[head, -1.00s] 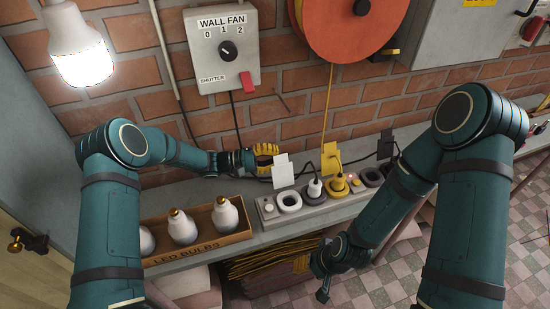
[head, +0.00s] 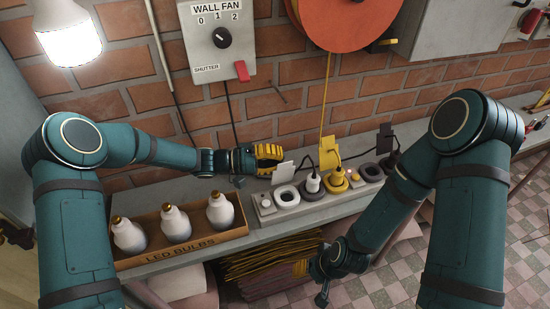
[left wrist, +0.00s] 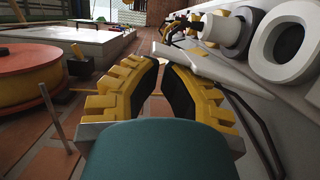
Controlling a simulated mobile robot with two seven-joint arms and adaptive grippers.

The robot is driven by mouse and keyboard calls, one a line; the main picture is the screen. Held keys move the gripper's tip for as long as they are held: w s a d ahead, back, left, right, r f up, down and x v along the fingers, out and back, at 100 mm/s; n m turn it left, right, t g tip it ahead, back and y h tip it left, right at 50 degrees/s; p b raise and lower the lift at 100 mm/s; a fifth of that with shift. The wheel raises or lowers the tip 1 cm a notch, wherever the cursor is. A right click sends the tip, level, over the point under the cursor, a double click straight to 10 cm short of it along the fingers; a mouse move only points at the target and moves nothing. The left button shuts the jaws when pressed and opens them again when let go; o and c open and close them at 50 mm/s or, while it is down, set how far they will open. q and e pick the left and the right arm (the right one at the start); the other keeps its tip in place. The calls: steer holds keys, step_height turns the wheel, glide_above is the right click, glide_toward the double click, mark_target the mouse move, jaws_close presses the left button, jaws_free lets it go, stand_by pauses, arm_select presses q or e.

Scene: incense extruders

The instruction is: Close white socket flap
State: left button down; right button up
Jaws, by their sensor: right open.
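The white socket flap (head: 283,170) stands raised behind the white socket (head: 286,196) near the left end of the power strip. The flap also shows in the left wrist view (left wrist: 200,64), just past my fingertips. My left gripper (head: 280,153) has yellow fingers and sits behind and above the flap, close to it; I cannot tell whether they touch. In the left wrist view a narrow gap shows between its dark pads (left wrist: 160,70), with nothing held. My right gripper (head: 322,283) hangs low in front of the shelf, empty and away from the strip.
Yellow (head: 329,153) and black (head: 385,142) flaps also stand raised. Plugs with cables sit in the middle sockets. A box of LED bulbs (head: 180,250) stands left of the strip. The brick wall, the fan switch (head: 221,42) and a red reel (head: 340,18) are behind.

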arm_select(q)
steer(key=shift+s+d+f+b, duration=0.15)
steer(key=shift+s+b, duration=0.1)
steer(key=shift+s, duration=0.25)
steer(key=shift+s+d+r+b, duration=0.1)
steer(key=shift+s+d+b, duration=0.15)
steer(key=shift+s, duration=0.2)
steer(key=shift+s+d+f+b, duration=0.1)
steer(key=shift+s+b, duration=0.15)
steer(key=shift+s, duration=0.25)
